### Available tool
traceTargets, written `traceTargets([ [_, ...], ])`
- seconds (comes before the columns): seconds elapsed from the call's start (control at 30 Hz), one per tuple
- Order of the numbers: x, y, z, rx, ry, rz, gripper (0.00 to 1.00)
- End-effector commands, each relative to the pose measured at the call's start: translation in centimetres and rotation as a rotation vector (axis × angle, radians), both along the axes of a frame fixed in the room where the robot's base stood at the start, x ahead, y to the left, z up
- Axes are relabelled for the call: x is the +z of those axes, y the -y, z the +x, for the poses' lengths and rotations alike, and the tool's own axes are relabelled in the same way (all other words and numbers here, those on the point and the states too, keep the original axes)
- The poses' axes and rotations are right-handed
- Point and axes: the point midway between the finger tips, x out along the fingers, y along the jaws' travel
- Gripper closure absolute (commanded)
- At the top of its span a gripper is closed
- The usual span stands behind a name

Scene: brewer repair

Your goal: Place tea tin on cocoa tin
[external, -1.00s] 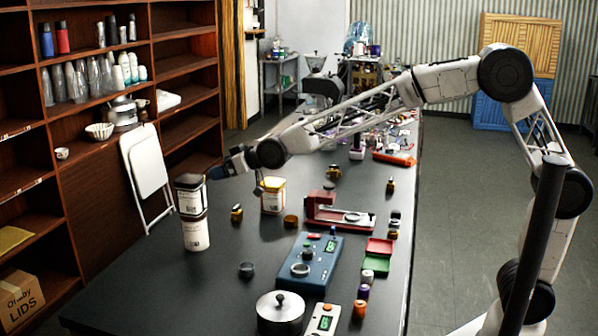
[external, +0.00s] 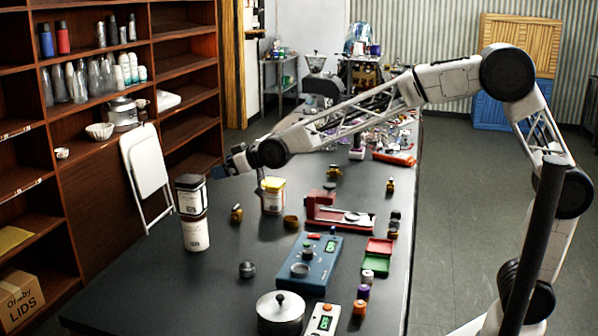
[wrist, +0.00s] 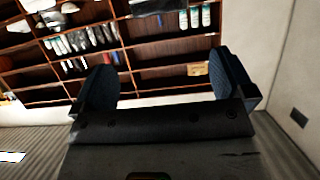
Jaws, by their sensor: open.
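Two tins stand stacked at the left of the dark table in the external view. The upper tin (external: 190,196), dark-topped with a pale label, rests upright on the lower white tin (external: 196,236). Their labels are too small to read, but they appear to be the tea tin on the cocoa tin. My gripper (external: 232,162) is above and right of the stack, apart from it. In the wrist view my gripper (wrist: 167,85) has its two fingers wide apart with nothing between them.
A yellow-lidded white tin (external: 272,196) stands right of the stack, below my forearm. A red device (external: 330,213), a blue scale (external: 318,265) and a lidded silver pot (external: 281,314) are further right and nearer. Brown shelves (external: 185,90) stand beyond the table.

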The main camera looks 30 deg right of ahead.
Motion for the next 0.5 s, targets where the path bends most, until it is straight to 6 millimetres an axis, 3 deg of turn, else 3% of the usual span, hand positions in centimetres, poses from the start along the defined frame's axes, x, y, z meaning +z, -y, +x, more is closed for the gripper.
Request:
traceTargets([
  [0.17, 0.4, 2.4, 0.4, -0.021, -0.017, -0.016, 0.0],
  [0.27, 0.9, 5.3, 0.7, -0.046, -0.037, -0.034, 0.0],
  [0.37, 1.3, 9.3, 0.9, -0.081, -0.068, -0.058, 0.0],
  [0.5, 1.6, 16.1, 0.6, -0.141, -0.126, -0.104, 0.0],
])
